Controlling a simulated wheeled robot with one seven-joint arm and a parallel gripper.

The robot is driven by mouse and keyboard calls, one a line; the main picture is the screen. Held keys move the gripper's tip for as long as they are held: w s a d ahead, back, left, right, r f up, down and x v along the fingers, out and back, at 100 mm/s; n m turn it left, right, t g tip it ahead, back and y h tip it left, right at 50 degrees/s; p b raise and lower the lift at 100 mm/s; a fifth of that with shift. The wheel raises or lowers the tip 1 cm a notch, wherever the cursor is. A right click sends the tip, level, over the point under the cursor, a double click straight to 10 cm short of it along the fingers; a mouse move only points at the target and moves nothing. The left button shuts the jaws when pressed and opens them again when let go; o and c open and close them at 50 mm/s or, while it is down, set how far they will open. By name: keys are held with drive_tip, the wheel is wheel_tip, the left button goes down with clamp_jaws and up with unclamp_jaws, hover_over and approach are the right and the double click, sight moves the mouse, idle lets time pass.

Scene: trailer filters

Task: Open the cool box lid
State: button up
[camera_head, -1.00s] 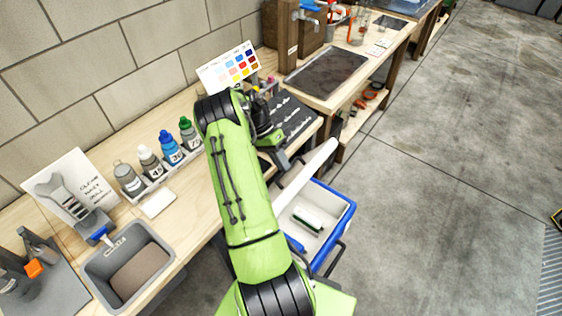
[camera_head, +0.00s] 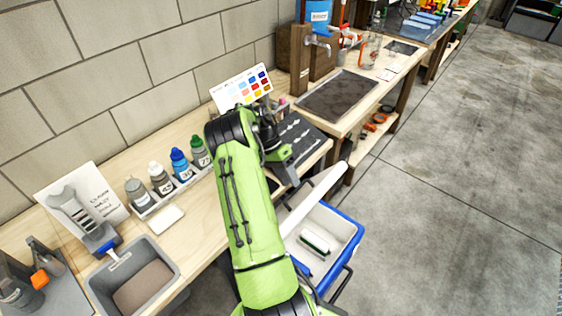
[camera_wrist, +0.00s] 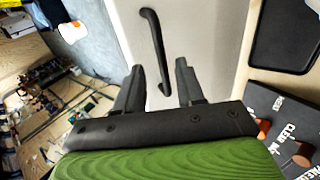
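The cool box (camera_head: 350,240) is blue with a white inside and stands on the floor beside the workbench. Its white lid (camera_head: 316,198) stands raised, seen nearly edge-on, and the inside is open to view. A white and dark green item (camera_head: 315,241) lies inside. In the wrist view the pale lid panel (camera_wrist: 205,35) carries a dark bar handle (camera_wrist: 155,45). My gripper (camera_wrist: 160,66) is open, its two dark fingers apart, with the handle's lower end appearing between them. I cannot tell whether they touch. My arm partly hides the box's left side in the head view.
The workbench (camera_head: 190,225) holds several bottles (camera_head: 168,176), a grey bin (camera_head: 168,257), a colour chart (camera_head: 241,89) and a dark tool tray (camera_head: 300,135). Another bench (camera_head: 372,92) stands behind the box. The concrete floor (camera_head: 455,180) to the right is clear.

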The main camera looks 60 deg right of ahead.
drive_tip(key=p+v, duration=0.3)
drive_tip(key=v, duration=1)
drive_tip(key=shift+w+r, duration=0.2)
drive_tip(key=shift+r, duration=0.15)
